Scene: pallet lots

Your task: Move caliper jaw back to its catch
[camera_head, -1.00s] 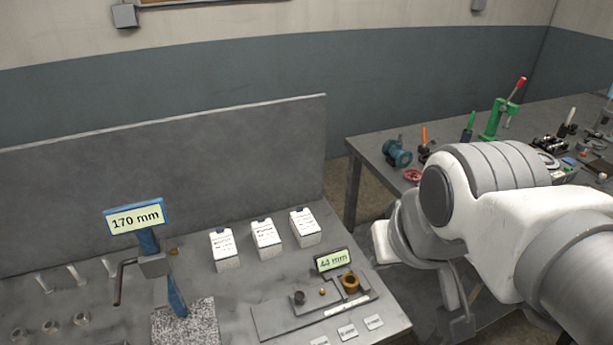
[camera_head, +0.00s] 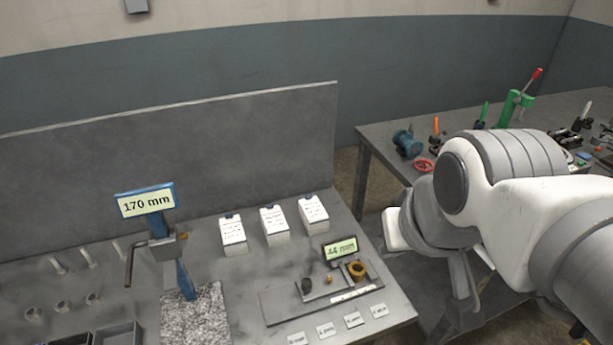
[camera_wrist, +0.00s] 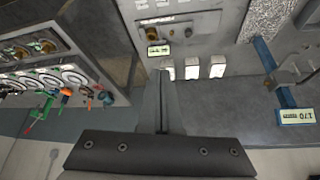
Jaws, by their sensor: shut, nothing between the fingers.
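A small measuring device with a green readout (camera_head: 339,249), read about 44 mm, stands on a flat grey plate (camera_head: 275,310) near the bench's right end. It looks like the caliper; an L-shaped grey part lies beside a dark stub (camera_head: 306,286) and a brass ring (camera_head: 357,269). Which part is the jaw, and where its catch is, I cannot tell. The readout also shows in the wrist view (camera_wrist: 158,50). My gripper (camera_wrist: 160,74) is shut and empty, apart from the device. In the head view my gripper (camera_head: 465,298) hangs right of the bench.
A height gauge reading 170 mm (camera_head: 147,202) stands left on a speckled block (camera_head: 205,318). Three white boxes (camera_head: 273,224) stand behind the plate; several labels lie in front. A second table (camera_head: 385,143) with a green press (camera_head: 514,108) stands at the right, beyond a gap.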

